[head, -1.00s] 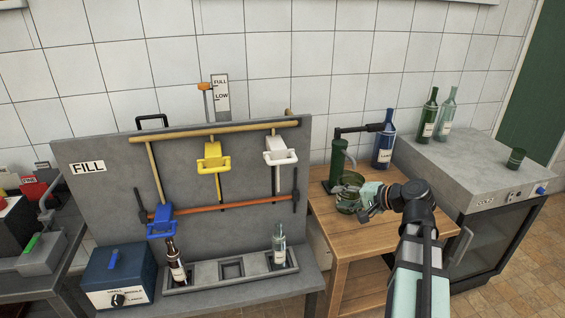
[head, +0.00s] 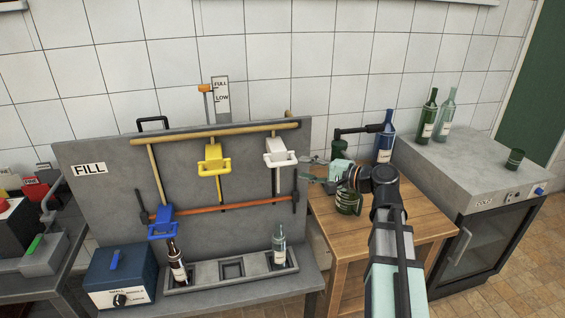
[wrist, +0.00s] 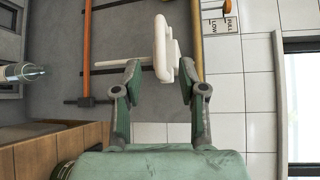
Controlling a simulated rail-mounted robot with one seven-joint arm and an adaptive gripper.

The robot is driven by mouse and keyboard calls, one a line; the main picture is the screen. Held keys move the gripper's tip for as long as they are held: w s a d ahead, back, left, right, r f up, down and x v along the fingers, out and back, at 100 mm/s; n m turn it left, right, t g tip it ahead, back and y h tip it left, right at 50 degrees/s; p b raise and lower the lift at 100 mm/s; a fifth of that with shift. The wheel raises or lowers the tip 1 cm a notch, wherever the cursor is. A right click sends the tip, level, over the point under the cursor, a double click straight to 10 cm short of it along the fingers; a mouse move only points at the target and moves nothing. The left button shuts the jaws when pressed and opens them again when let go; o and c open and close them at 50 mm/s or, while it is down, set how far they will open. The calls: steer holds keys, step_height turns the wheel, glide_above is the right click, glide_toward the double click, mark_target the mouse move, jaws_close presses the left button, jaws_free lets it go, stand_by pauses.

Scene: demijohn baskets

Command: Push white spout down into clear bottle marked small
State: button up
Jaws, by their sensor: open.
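The white spout (head: 280,154) hangs on the upright FILL panel, above the right end of the bottle tray. The clear bottle (head: 279,248) stands upright in the tray's right slot below it, with a gap between them; its label is too small to read. My gripper (head: 318,172) is open and empty, just right of the white spout. In the wrist view the white spout (wrist: 161,50) shows beyond and between the open fingertips (wrist: 158,72); I cannot tell whether they touch it. The clear bottle's neck (wrist: 22,72) shows at the left edge there.
A yellow spout (head: 213,160) and a blue spout (head: 160,222) hang left of the white one. A dark brown bottle (head: 176,262) stands in the tray's left slot.

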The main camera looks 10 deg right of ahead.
mark_target(285, 165)
steer(key=p+x, duration=0.1)
steer(key=x, duration=0.7)
steer(key=shift+w+a, duration=0.15)
steer(key=shift+w, duration=0.05)
jaws_close()
